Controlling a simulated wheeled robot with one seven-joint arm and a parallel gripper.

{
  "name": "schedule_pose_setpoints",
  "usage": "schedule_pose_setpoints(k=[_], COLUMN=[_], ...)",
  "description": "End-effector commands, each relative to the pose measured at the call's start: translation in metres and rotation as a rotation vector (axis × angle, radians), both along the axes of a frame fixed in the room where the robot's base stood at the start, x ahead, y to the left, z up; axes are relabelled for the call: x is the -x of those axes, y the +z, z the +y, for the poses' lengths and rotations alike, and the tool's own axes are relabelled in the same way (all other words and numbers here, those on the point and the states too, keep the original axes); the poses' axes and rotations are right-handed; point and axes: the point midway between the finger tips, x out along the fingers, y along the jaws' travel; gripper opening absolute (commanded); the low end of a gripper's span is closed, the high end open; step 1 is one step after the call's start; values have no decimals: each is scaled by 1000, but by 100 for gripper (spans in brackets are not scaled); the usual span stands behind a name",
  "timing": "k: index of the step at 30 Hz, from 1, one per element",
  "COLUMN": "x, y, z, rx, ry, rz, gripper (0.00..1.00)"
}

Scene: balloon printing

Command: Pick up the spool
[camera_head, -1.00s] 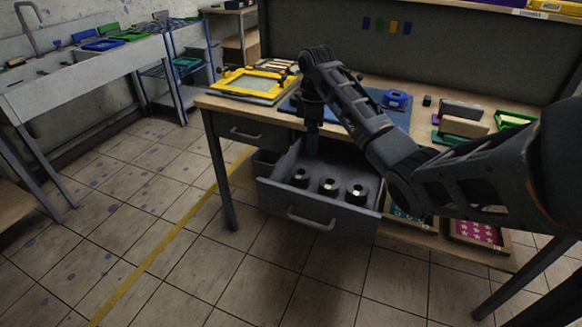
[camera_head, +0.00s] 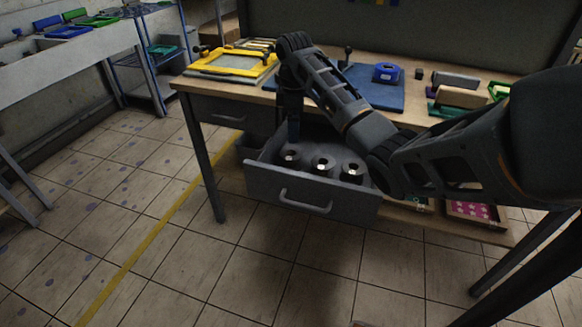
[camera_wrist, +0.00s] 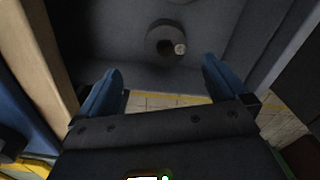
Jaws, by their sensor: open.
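Three dark spools stand in a row inside the open grey drawer (camera_head: 312,192): a left spool (camera_head: 288,160), a middle spool (camera_head: 322,168) and a right spool (camera_head: 352,174). Each has a pale spot at its centre. My gripper (camera_head: 293,130) points down over the back left of the drawer, behind the left spool. In the wrist view my gripper (camera_wrist: 161,82) has its blue fingers wide apart with nothing between them. One round spool (camera_wrist: 156,34) shows there beyond the fingertips, apart from them. I cannot tell which of the three it is.
The wooden table edge (camera_head: 228,98) lies just above the drawer. Trays (camera_head: 475,212) sit on the shelf right of the drawer. The floor in front is clear.

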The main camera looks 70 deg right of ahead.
Motion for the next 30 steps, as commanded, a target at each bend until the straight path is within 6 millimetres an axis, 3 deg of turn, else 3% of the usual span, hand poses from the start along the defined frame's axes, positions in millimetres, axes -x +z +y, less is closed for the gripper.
schedule_pose_setpoints(k=[1,3,14,30], x=[0,0,0,-2], y=[-17,-28,-54,-114], z=[0,0,0,9], rx=[0,0,-1,-1], ry=[0,0,-1,0], rz=[0,0,2,0], gripper=[100,100,100,100])
